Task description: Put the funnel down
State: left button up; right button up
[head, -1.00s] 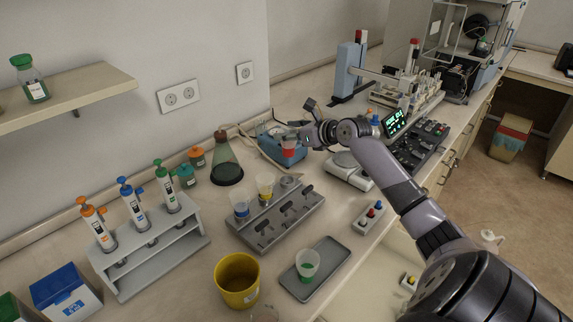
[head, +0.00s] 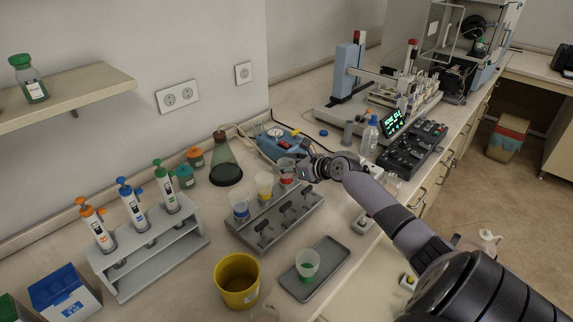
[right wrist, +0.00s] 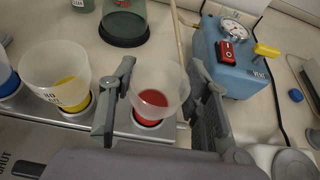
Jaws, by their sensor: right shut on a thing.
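The funnel (head: 287,172) is a clear cup with a red lower part. My right gripper (head: 297,168) is shut on it, with a finger on each side in the right wrist view, where the red funnel (right wrist: 157,92) stands upright. It is at the far end slot of the grey rack (head: 262,232), in line with a blue funnel (head: 240,206) and a yellow funnel (head: 265,187) seated there. Its red bottom appears at the slot; whether it bears on the rack I cannot tell. A green funnel (head: 306,264) stands on a dark tray (head: 328,274). My left gripper is out of view.
A blue pump box (head: 283,143) with a gauge stands just behind the funnel. A conical flask (head: 225,165) is to its left. A yellow bucket (head: 237,281) and a pipette stand (head: 160,248) are on the near left. A keypad console (head: 412,145) is to the right.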

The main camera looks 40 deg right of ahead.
jog(key=shift+f, duration=0.1)
jog(key=o, duration=1.4)
jog(key=v, duration=1.2)
